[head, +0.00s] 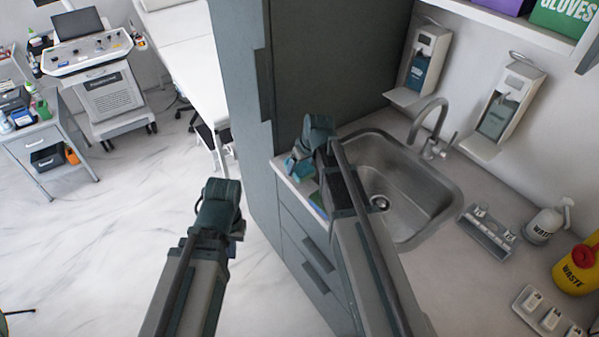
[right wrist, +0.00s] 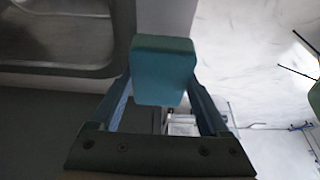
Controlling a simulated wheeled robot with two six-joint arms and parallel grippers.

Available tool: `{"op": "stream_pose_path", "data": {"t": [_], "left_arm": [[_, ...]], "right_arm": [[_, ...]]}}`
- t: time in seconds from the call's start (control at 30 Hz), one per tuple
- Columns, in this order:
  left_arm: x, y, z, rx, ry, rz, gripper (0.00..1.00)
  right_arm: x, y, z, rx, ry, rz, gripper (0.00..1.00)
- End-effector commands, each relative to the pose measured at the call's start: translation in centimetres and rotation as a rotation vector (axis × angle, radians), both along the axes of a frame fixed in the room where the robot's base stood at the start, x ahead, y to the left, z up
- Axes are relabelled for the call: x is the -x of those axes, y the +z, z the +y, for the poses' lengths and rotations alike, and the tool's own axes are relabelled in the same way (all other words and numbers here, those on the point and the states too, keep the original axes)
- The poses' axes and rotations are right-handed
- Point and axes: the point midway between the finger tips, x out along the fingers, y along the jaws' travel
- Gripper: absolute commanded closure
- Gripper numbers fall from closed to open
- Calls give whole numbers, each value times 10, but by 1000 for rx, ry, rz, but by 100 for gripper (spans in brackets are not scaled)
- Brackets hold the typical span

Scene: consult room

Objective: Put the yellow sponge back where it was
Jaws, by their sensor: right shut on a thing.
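No yellow sponge can be made out in either view. My right gripper (head: 299,165) is over the front left edge of the counter, left of the sink. In the right wrist view, the right gripper's fingers are shut on a teal block (right wrist: 164,72); no yellow shows on it. A small blue and green flat thing (head: 317,204) lies on the counter edge beside my right arm, partly hidden by it. My left arm is raised at the lower middle; its gripper (head: 218,208) shows no clear fingers.
The steel sink (head: 405,185) with its tap (head: 432,130) is right of my right arm. A tall dark cabinet (head: 315,60) stands behind.

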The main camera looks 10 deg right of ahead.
Motion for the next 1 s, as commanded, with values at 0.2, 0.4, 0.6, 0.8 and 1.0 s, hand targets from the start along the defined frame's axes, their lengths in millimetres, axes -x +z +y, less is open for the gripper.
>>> {"op": "stream_pose_path", "data": {"t": [0.2,0.4,0.6,0.8,1.0], "left_arm": [[0,-8,0,0,0,0,100],[0,-33,0,0,0,0,100],[0,-35,0,0,0,0,100],[0,-37,0,0,0,0,100],[0,-37,0,0,0,0,100]], "right_arm": [[1,-8,-1,0,0,0,65],[2,-33,-7,-1,-1,0,65],[2,-35,-10,-1,1,0,65],[2,-36,-10,-1,1,0,65],[2,-37,-10,-1,1,0,0]]}}
